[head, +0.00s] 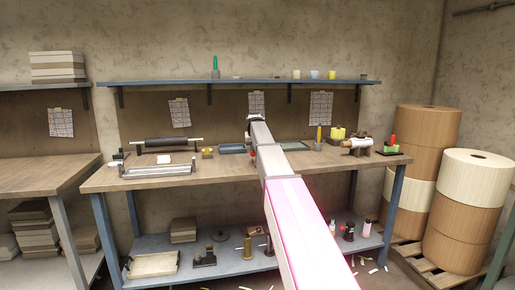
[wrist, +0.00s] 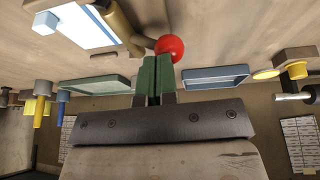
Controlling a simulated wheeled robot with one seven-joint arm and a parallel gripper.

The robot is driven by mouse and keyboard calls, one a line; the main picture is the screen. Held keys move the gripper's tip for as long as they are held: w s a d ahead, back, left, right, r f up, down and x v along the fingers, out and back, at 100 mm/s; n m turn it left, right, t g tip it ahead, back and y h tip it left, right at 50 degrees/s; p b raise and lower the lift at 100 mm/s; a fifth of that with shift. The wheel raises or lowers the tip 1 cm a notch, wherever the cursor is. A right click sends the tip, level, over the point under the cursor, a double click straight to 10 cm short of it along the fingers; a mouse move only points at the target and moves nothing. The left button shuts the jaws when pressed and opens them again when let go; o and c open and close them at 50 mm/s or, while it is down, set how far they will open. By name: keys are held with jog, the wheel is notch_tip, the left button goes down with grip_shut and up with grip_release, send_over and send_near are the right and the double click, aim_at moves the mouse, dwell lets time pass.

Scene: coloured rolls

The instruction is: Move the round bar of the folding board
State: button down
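In the wrist view, which is upside down, the folding board (wrist: 82,27) shows at the upper left, with a white-and-pale-blue face. A tan round bar (wrist: 121,27) lies along its side. A short stem runs from the bar to a red ball knob (wrist: 170,47). My gripper (wrist: 157,59) has two green fingers pressed side by side, with only a thin line between them. Their tips are right by the knob and stem; I cannot tell whether they touch. In the head view, my arm hides the board and gripper; a bit of the red knob (head: 252,153) shows.
A blue tray (wrist: 215,78) and a green tray (wrist: 95,85) lie farther back on the bench (head: 220,172). Yellow items (head: 337,133) stand at the right. A shelf (head: 225,82) runs above.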

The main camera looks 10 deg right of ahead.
jog(key=a+f+h, duration=0.2)
jog(key=h, duration=0.1)
jog(key=shift+f+n, duration=0.1)
jog(key=shift+n, duration=0.3)
jog(key=shift+w+a+f, duration=0.1)
jog(key=shift+a+f, duration=0.3)
jog(key=shift+f, duration=0.4)
jog(key=shift+a, duration=0.1)
